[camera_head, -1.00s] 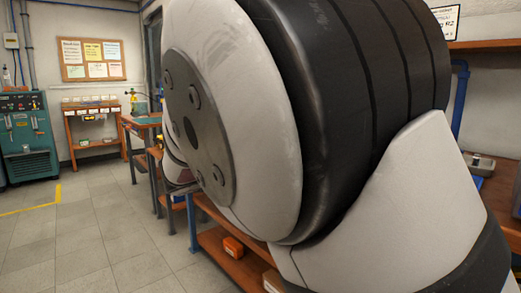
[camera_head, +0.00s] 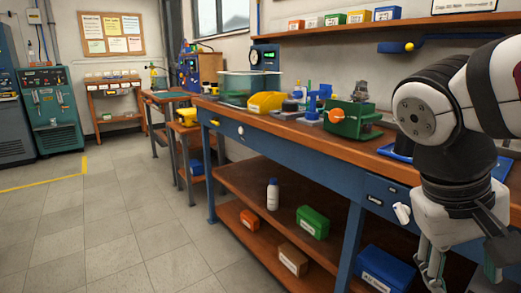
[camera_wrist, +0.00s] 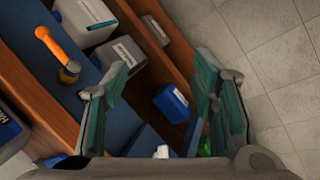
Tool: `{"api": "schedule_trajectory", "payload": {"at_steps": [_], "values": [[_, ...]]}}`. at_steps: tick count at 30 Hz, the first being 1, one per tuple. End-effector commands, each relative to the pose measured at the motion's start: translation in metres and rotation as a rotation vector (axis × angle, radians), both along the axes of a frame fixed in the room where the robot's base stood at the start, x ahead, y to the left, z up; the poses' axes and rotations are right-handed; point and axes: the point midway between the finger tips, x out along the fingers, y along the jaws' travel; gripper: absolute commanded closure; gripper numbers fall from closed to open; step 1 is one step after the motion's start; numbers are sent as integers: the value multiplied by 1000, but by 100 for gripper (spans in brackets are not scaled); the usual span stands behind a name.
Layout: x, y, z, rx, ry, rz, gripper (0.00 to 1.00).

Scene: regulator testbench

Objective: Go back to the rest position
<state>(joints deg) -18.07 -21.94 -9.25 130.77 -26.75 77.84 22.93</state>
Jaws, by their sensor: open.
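My gripper (camera_head: 462,268) hangs at the lower right of the head view, pointing down in front of the workbench (camera_head: 290,135). Part of its fingers is cut off by the frame edge. In the wrist view my gripper (camera_wrist: 160,90) shows two green-padded fingers spread wide apart. Nothing is between them. Below and beyond the fingers lie the bench front, the lower shelf and the floor. My arm's light grey and black links fill the right side of the head view.
On the bench stand a green box (camera_head: 352,118), a yellow bin (camera_head: 266,102) and a clear tub (camera_head: 243,87). The lower shelf holds a white bottle (camera_head: 272,194), a green box (camera_head: 312,222) and a blue box (camera_head: 384,270). The floor (camera_head: 100,225) at left is clear.

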Motion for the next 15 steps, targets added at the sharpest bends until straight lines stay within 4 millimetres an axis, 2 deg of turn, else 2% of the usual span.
{"api": "schedule_trajectory", "payload": {"at_steps": [1,3,6,15], "values": [[-22,4,-5,59,3,-4,47],[-47,15,-13,134,10,6,47],[-74,30,-23,220,12,19,47],[-125,71,-47,396,-22,57,47]]}}
